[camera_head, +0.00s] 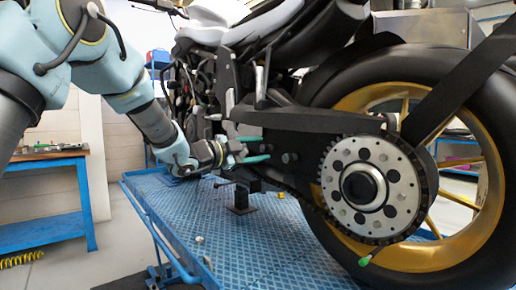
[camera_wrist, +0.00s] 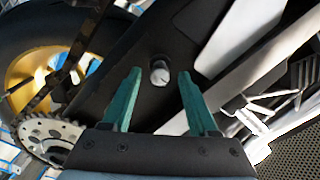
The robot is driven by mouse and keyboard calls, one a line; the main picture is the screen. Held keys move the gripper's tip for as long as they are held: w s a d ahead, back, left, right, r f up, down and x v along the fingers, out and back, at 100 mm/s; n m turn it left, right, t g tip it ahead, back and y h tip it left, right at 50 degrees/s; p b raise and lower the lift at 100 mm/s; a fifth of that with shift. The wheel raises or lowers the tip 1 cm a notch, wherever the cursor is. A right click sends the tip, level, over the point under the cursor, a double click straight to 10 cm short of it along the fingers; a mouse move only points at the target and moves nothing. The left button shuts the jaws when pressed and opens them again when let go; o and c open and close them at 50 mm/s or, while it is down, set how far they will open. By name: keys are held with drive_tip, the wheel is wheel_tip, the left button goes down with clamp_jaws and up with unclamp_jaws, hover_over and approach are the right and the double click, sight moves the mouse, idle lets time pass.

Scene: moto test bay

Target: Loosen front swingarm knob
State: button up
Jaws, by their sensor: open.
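The front swingarm knob (camera_head: 290,157) is a small grey round knob on the side of the black swingarm (camera_head: 322,148). In the wrist view the knob (camera_wrist: 160,71) stands out from the dark swingarm plate, in line with the gap between my fingertips. My gripper (camera_head: 266,148) has two teal fingers, spread apart and empty, pointing at the knob from the left in the head view. In the wrist view my gripper (camera_wrist: 160,73) shows clear space on both sides of the knob. The fingers do not appear to touch it.
The rear wheel (camera_head: 440,240) with gold spokes and the sprocket disc (camera_head: 372,190) are right of the knob. The motorcycle stands on a blue lift platform (camera_head: 270,250). A green-tipped piece (camera_head: 365,260) shows below the sprocket. A wood-topped workbench (camera_head: 40,155) is at left.

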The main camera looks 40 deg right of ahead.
drive_tip(key=shift+d, duration=0.1)
clamp_jaws()
idle(0.5)
